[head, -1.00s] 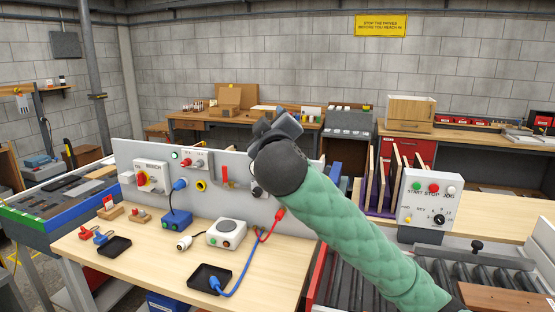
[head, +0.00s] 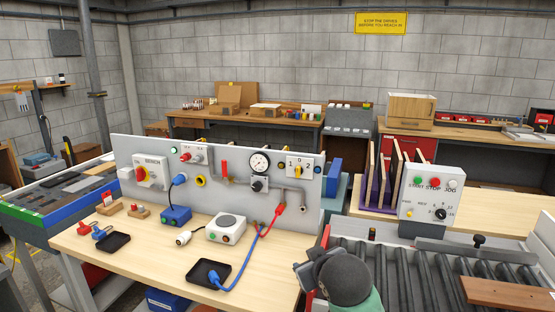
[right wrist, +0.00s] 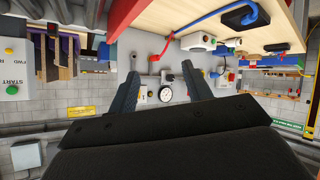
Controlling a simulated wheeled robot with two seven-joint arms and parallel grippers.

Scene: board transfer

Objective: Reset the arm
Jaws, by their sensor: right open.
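My right arm shows low in the head view, with its dark gripper (head: 314,268) over the gap between the workbench and the roller conveyor. In the right wrist view the two dark fingers of the right gripper (right wrist: 170,88) stand apart with nothing between them. That view appears upside down, and the grey panel with the gauge (right wrist: 165,97) lies beyond the fingers. My left gripper is in neither view.
The bench (head: 110,268) carries an upright panel (head: 230,210), a blue box (head: 175,217), a white device (head: 226,229) and black trays. A roller conveyor (head: 430,275) with a START/STOP/JOG box (head: 430,193) is at right. Boards stand in a purple rack (head: 378,195).

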